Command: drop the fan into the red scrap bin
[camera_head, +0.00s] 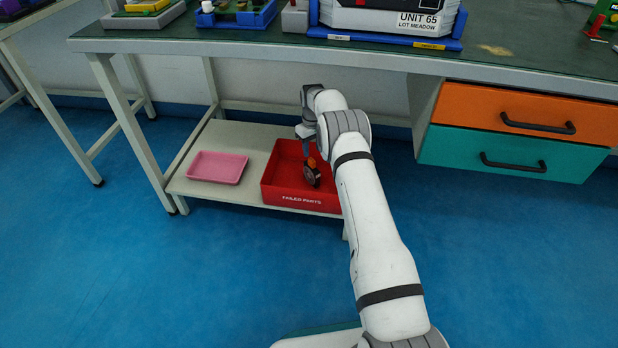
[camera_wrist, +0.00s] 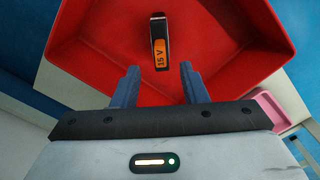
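The red scrap bin (camera_head: 283,196), lettered "FAILED PARTS", stands on the lower shelf under the bench. It fills much of the wrist view (camera_wrist: 225,65). The fan (camera_head: 312,176) is dark with an orange part and is seen within the bin's opening, on edge, below my gripper (camera_head: 307,150). In the wrist view the fan (camera_wrist: 159,52) shows an orange "15 V" label and lies beyond the fingertips. My gripper's fingers (camera_wrist: 158,75) are apart with nothing between them. I cannot tell whether the fan touches the bin floor.
A pink tray (camera_head: 217,167) sits on the shelf (camera_head: 240,137) left of the bin. The benchtop (camera_head: 250,40) overhangs above, holding a unit marked "UNIT 65" (camera_head: 390,15). Orange (camera_head: 520,112) and teal (camera_head: 505,155) drawers are at the right. The blue floor in front is clear.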

